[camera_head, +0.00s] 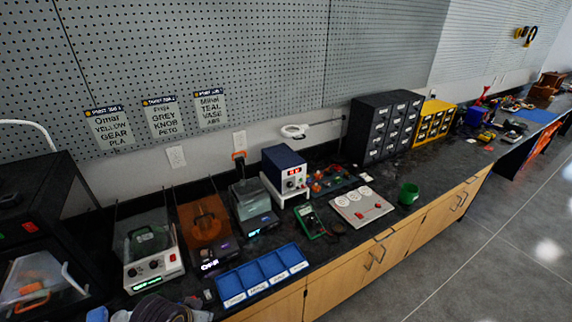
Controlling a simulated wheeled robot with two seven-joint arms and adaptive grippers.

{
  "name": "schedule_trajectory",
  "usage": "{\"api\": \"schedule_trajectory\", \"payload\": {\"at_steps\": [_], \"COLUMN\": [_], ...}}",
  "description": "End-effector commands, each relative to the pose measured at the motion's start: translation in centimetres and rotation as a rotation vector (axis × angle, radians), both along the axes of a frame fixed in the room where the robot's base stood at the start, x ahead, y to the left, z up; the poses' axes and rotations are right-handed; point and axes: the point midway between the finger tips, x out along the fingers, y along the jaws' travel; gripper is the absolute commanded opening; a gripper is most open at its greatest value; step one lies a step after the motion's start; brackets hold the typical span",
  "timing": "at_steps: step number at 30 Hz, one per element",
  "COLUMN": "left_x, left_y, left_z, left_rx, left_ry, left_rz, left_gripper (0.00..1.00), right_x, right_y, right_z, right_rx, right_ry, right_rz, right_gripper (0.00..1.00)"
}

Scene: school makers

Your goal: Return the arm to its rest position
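Neither of my arms and neither gripper shows in the head view. The task names no other object. The view looks down along a black workbench (335,250) with wooden cabinets below it, running from the lower left to the upper right.
On the bench stand a black enclosed machine (40,235), several small devices, a blue divided tray (262,275), a blue power supply (284,170), a green cup (408,193), a black drawer cabinet (385,125) and a yellow one (433,122). Grey floor (500,265) at right is clear.

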Motion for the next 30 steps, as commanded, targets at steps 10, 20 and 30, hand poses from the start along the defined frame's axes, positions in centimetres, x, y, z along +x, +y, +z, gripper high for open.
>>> {"api": "schedule_trajectory", "payload": {"at_steps": [10, 20, 30], "left_x": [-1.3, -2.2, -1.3], "left_y": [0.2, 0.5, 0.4], "left_z": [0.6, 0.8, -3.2], "left_rx": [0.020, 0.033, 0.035], "left_ry": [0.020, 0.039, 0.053], "left_rz": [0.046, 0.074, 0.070], "left_gripper": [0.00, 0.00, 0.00], "right_x": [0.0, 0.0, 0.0], "right_y": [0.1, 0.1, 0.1], "right_z": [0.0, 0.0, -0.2], "right_rx": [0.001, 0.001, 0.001], "right_ry": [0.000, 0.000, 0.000], "right_rz": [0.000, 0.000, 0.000], "right_gripper": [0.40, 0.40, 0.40]}}
